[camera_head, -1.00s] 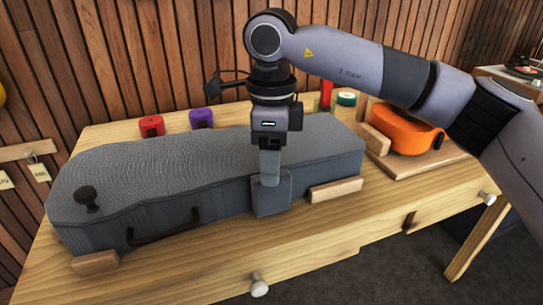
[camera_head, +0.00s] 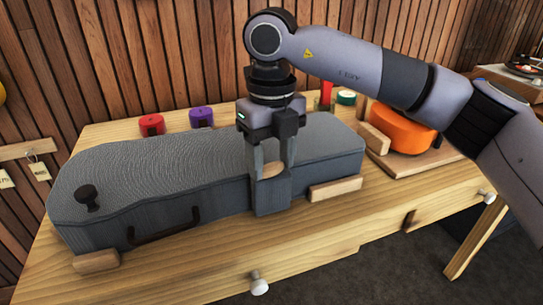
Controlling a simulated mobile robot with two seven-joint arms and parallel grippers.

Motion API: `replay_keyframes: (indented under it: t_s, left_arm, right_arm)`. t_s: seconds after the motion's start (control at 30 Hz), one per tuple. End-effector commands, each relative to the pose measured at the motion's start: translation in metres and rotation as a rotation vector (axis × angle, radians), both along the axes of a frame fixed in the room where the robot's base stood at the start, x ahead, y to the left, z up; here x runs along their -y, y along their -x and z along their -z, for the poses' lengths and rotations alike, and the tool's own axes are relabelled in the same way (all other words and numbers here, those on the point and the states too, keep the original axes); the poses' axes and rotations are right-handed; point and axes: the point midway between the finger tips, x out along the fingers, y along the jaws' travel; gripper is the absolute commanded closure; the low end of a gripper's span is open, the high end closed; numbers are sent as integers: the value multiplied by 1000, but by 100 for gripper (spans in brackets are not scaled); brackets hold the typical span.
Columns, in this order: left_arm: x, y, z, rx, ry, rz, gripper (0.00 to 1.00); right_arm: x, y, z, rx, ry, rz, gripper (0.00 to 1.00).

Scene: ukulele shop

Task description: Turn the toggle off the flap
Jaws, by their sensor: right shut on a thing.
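A blue-grey ukulele case (camera_head: 150,180) lies on the wooden bench, with a dark knob (camera_head: 87,196) on its lid at the left and a dark handle (camera_head: 163,230) on its front. The flap (camera_head: 272,195) hangs over the case's front edge. The light wooden toggle (camera_head: 270,170) is at the top of the flap, between the fingers of my right gripper (camera_head: 270,165). My right gripper points down and is shut on the toggle, whose ends are partly hidden by the fingers. My left gripper is not in view.
Wooden blocks (camera_head: 336,189) (camera_head: 96,262) sit against the case's front. Red (camera_head: 152,125) and purple (camera_head: 201,117) round items stand behind it. An orange case (camera_head: 402,130) lies on a board to the right. The bench front (camera_head: 200,280) is clear.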

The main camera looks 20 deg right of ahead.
Motion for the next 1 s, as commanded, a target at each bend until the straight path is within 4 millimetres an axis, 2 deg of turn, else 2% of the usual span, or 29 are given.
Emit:
replay_keyframes:
  t_s: [0.4,1.0]
  left_arm:
    - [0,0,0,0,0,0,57]
    - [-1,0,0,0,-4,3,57]
  right_arm:
    - [0,-1,-1,3,-2,206,78]
    - [0,-1,-1,4,-2,242,77]
